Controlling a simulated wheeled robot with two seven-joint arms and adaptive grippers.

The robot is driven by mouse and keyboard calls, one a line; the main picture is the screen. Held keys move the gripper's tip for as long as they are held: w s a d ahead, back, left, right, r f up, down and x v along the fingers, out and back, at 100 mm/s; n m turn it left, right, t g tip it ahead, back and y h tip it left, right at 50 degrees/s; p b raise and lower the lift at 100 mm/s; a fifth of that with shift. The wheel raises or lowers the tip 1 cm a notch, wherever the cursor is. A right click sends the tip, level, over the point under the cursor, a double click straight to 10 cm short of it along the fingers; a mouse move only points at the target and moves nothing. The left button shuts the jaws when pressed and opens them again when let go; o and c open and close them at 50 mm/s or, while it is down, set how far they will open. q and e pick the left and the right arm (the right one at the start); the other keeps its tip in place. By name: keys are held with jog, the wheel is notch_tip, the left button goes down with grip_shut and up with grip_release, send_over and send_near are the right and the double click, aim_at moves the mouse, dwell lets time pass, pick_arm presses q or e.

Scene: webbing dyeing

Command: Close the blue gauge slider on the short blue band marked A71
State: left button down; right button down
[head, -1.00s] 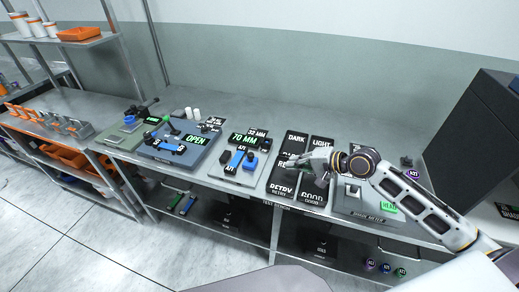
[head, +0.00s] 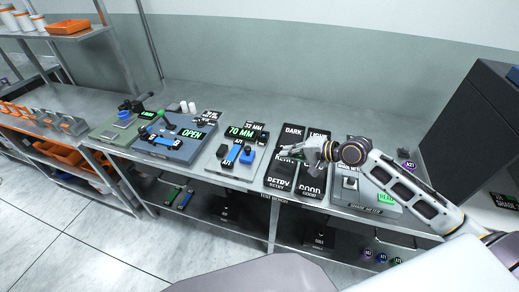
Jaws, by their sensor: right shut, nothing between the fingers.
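A short blue band (head: 233,154) lies on the grey gauge board, with a white label that seems to read A71. A dark blue block (head: 248,156), which looks like the gauge slider, stands just right of the band. A dark block (head: 221,151) stands on the band's left side. I cannot tell how wide the gap between slider and band is. A display (head: 240,132) behind them reads 70 MM. My right gripper (head: 284,152) is shut and empty over the dark cards, right of the gauge and apart from it. My left gripper is out of view.
A blue-grey fixture (head: 186,154) with another blue band and an OPEN display stands left of the gauge. Dark cards (head: 280,184) marked RETRY and GOOD lie to its right. A shade meter (head: 378,197) stands partly behind my right arm. The bench behind the gauge is clear.

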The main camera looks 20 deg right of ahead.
aim_at(247, 153)
jog(key=shift+x, duration=4.25)
jog(key=shift+w+a, duration=0.25)
jog(key=shift+w, duration=0.05)
jog(key=shift+w+a, duration=1.1)
jog(key=shift+w, duration=0.1)
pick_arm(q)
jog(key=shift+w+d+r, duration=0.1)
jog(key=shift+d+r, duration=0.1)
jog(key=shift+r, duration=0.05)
pick_arm(e)
jog(key=shift+w+a, duration=0.1)
jog(key=shift+w, duration=0.05)
pick_arm(q)
jog(key=shift+p, duration=0.3)
